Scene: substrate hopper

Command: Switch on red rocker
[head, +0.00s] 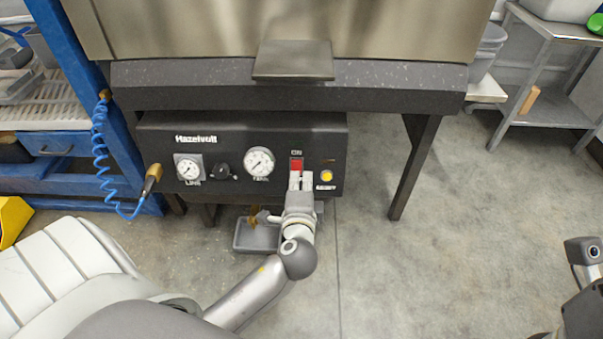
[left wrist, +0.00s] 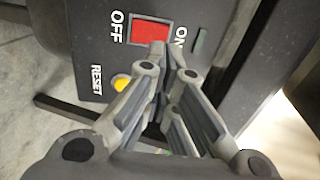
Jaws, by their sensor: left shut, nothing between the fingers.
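The red rocker (head: 296,165) is set in the black control panel (head: 225,199), under the word ON in the head view. In the left wrist view the red rocker (left wrist: 151,34) sits between the labels OFF and ON. My left gripper (head: 300,181) is shut and empty, its fingertips right in front of the rocker's lower part in the head view. In the left wrist view the fingertips (left wrist: 165,58) overlap the rocker's near edge; I cannot tell whether they touch it. The rocker's tilt is not clear. My right gripper is not in view.
A yellow reset button (head: 326,176) sits close to the right of the fingers. Two gauges, one the tank gauge (head: 259,162), and a black knob (head: 223,170) lie left. A small grey tray (head: 256,236) is below. A metal ledge (head: 294,61) juts out above.

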